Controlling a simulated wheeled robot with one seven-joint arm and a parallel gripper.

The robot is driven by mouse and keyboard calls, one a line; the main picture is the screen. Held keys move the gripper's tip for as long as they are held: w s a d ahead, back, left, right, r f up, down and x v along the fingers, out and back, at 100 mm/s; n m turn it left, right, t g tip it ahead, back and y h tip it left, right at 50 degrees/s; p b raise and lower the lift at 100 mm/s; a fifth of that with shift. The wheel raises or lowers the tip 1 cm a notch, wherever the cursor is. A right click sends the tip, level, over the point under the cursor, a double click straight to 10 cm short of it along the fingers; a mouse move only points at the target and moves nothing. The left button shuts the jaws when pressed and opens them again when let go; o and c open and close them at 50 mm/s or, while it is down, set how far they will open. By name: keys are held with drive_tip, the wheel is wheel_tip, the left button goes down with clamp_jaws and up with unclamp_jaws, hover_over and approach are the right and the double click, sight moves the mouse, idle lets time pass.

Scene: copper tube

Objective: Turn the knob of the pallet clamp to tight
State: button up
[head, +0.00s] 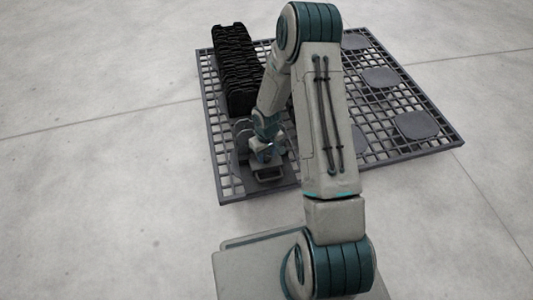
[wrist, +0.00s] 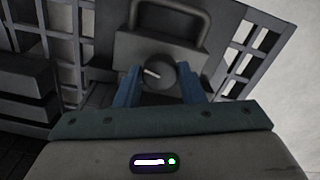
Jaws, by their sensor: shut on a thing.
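The clamp's knob (wrist: 160,77) is dark and round with a pale pointer mark, seen in the wrist view. The mark points to the left and slightly up. My gripper (wrist: 160,88) has its two blue fingers on either side of the knob and is shut on it. The pallet clamp (wrist: 140,45) is a grey block with a handle loop, just beyond the knob. In the head view my gripper (head: 265,160) is at the near left corner of the pallet (head: 222,190), over the clamp (head: 270,174); the knob is hidden there.
A row of black stacked parts (head: 234,70) stands on the pallet's left side, close behind my gripper. Flat round-cornered grey pads (head: 417,125) lie on the pallet's right side. The concrete floor (head: 100,220) around it is clear.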

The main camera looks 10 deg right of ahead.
sight(265, 156)
drive_tip(key=m+p, duration=0.1)
drive_tip(key=m, duration=0.5)
drive_tip(key=shift+a+m, duration=0.1)
drive_tip(key=shift+m, duration=0.2)
drive_tip(key=m+p, duration=0.1)
drive_tip(key=m, duration=0.2)
drive_tip(key=shift+a+m+p, duration=0.1)
drive_tip(key=shift+m+p, duration=0.35)
drive_tip(key=shift+m, duration=1.55)
drive_tip(key=o, duration=1)
wheel_tip(265, 156, up, 14)
drive_tip(key=p, duration=0.5)
drive_tip(key=shift+f+p, duration=0.1)
drive_tip(key=shift+p, duration=0.2)
